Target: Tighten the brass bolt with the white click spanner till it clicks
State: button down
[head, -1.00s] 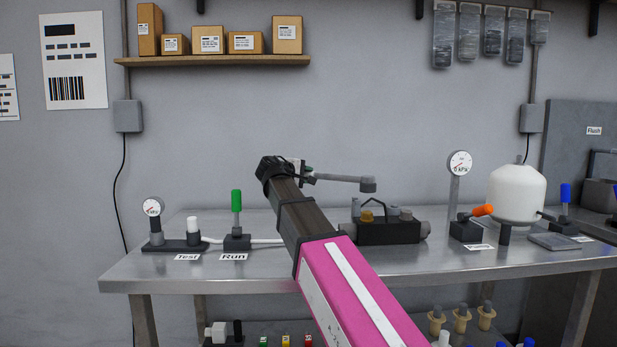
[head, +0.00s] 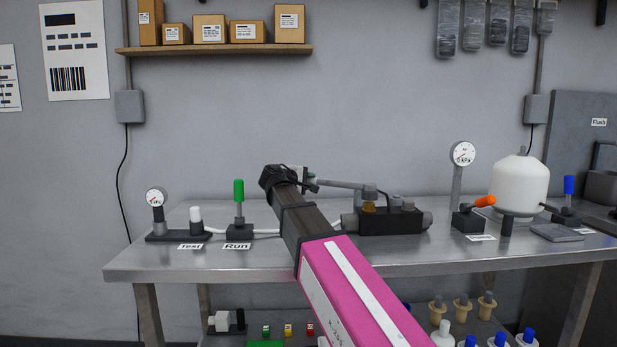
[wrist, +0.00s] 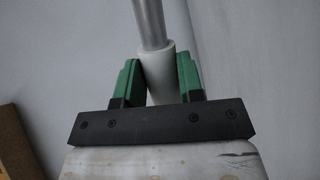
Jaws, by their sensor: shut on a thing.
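The white click spanner has a white handle (wrist: 157,75), which stands between the green jaw pads of my gripper (wrist: 158,85) in the wrist view. My gripper is shut on this handle. In the head view, the spanner's grey shaft (head: 342,184) runs right from my gripper (head: 307,182) to its grey socket head. The brass bolt (head: 368,207) is on the left part of a dark block (head: 395,223) on the bench. The socket head is directly above the bolt, at its top. I cannot tell whether it is fully seated. My arm hides part of the bench.
Grey bolts stand on the block right of the brass one. A green-handled valve (head: 239,200) and a gauge (head: 157,200) stand to the left. An orange-handled valve (head: 484,202), a tall gauge (head: 462,155) and a white tank (head: 519,188) stand to the right on the steel bench (head: 190,262).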

jog(key=shift+f, duration=1.6)
dwell(0.3)
jog(key=shift+r, duration=0.1)
jog(key=shift+w+d+h, duration=0.2)
jog(key=shift+w+h, duration=0.1)
jog(key=shift+w, duration=0.15)
jog(key=shift+w+d+m+g+h, duration=0.35)
jog(key=shift+w+m+g, duration=0.15)
jog(key=shift+w, duration=0.1)
jog(key=shift+w+d+m+g+h, duration=0.4)
jog(key=shift+w+m, duration=0.1)
jog(key=shift+w, duration=0.1)
jog(key=shift+w+d, duration=0.1)
jog(key=shift+w, duration=0.05)
jog(key=shift+w+d+m+g+h, duration=0.25)
jog(key=shift+w+d+m+g, duration=0.15)
jog(key=shift+w+g, duration=0.15)
jog(key=shift+w+d+m+g+h, duration=0.3)
jog(key=shift+w+d+m+g, duration=0.3)
jog(key=shift+w+d, duration=0.1)
jog(key=shift+w+d, duration=0.2)
jog(key=shift+w+d+m+g+h, duration=0.3)
jog(key=shift+w+d+m+g, duration=0.2)
jog(key=shift+g, duration=0.15)
